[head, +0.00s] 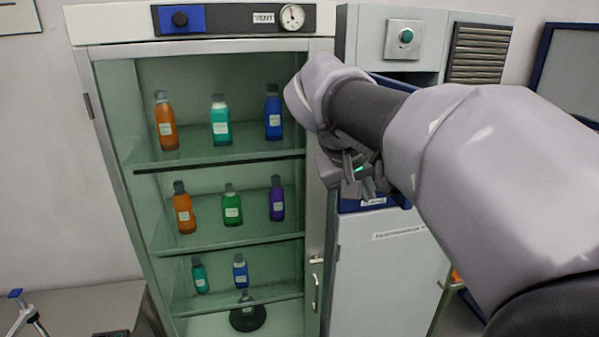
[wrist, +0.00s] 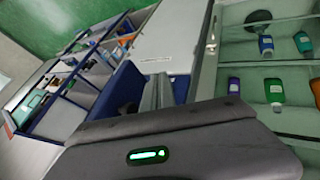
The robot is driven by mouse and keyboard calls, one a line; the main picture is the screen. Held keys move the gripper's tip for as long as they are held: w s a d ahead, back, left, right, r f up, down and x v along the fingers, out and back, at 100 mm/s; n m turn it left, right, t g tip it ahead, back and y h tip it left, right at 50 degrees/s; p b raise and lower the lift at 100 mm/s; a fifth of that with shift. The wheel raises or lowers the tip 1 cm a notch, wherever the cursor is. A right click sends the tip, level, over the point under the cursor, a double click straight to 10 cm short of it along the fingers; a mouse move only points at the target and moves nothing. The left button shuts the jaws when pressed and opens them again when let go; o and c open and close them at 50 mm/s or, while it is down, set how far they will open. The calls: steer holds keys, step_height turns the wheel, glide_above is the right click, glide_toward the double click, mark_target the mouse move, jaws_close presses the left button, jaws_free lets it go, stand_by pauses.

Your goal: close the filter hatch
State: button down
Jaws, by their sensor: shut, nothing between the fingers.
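A grey unit (head: 385,275) stands right of the glass-shelved cabinet. A blue-edged part with a small white label (head: 372,202) shows on it, just below my gripper, and a blue edge (head: 393,82) shows higher up behind my arm. My arm hides most of the area between them, so I cannot tell which part is the filter hatch or how far it stands open. My gripper (head: 372,186) is shut and empty, in front of this unit. In the wrist view, the gripper's dark body fills the bottom, with the grey labelled panel (wrist: 160,50) and a blue part (wrist: 120,92) beyond.
The tall cabinet (head: 215,45) at left holds several coloured bottles on glass shelves. A green button (head: 406,36) and a louvred grille (head: 479,52) sit high on the grey unit. A bench (head: 75,310) stands at lower left. A blue-framed rack (wrist: 75,85) shows in the wrist view.

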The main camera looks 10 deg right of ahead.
steer(key=w+d+f+p, duration=0.1)
steer(key=w+d+f, duration=0.1)
steer(key=d, duration=0.4)
steer(key=shift+f, duration=0.75)
steer(key=shift+s, duration=0.1)
